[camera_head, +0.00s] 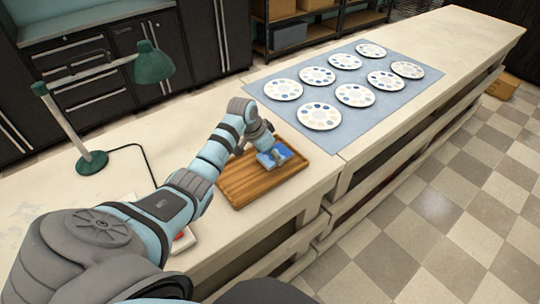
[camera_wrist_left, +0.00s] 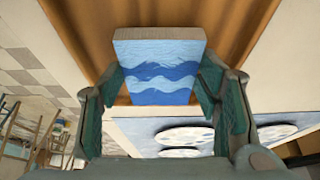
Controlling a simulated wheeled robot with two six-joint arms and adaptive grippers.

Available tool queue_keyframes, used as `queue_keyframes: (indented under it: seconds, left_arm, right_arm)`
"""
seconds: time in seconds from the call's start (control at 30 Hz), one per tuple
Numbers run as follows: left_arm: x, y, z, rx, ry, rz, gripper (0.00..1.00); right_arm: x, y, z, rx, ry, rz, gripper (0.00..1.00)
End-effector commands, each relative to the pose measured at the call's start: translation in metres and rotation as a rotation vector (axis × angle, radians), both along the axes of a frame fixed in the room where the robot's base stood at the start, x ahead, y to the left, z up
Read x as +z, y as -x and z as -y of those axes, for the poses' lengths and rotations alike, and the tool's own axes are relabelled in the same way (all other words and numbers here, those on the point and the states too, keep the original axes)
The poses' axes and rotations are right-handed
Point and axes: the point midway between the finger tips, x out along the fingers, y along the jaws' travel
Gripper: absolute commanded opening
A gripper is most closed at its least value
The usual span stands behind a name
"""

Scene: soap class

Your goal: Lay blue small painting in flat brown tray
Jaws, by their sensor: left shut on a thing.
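The blue small painting (camera_head: 281,154) shows wavy blue bands in the left wrist view (camera_wrist_left: 158,75). My left gripper (camera_head: 268,157) is shut on it, with a finger at each side edge in the wrist view (camera_wrist_left: 158,88). The flat brown tray (camera_head: 243,184) lies on the white counter, and the painting is over its upper right part. The tray's wood also fills the top of the wrist view (camera_wrist_left: 235,25). I cannot tell whether the painting touches the tray. My right gripper is not in view.
A blue mat (camera_head: 408,92) with several round white palettes (camera_head: 320,116) lies beyond the tray. A green desk lamp (camera_head: 92,163) stands on the counter at the left. A small object with a red part (camera_head: 182,238) lies beside my arm. The counter's right edge (camera_head: 300,195) runs close to the tray.

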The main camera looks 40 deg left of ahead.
Motion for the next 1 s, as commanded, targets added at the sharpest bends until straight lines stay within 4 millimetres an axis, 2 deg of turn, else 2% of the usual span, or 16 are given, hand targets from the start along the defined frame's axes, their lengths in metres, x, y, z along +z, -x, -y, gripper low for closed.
queue_keyframes:
  seconds: [0.07, 0.37, 0.4, 0.5, 0.83, 1.0]
  left_arm:
    - [-0.009, 0.0, 0.0, 0.0, 0.0, -0.001, 0.3]
    - [-0.011, 0.0, 0.0, -0.001, 0.0, 0.001, 0.3]
    - [-0.011, 0.0, 0.0, -0.001, 0.0, 0.001, 0.61]
    - [-0.011, 0.0, 0.0, -0.001, 0.0, 0.001, 0.77]
    - [-0.01, 0.0, 0.0, -0.001, 0.0, 0.001, 0.78]
    - [0.009, 0.005, -0.002, -0.001, -0.001, 0.003, 0.78]
  right_arm:
    - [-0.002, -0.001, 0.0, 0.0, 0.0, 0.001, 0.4]
    - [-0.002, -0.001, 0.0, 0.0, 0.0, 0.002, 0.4]
    - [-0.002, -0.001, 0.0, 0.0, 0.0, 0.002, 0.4]
    - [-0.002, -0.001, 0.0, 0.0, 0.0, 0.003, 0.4]
    - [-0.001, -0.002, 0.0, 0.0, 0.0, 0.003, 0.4]
    - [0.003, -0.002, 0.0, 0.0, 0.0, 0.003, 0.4]
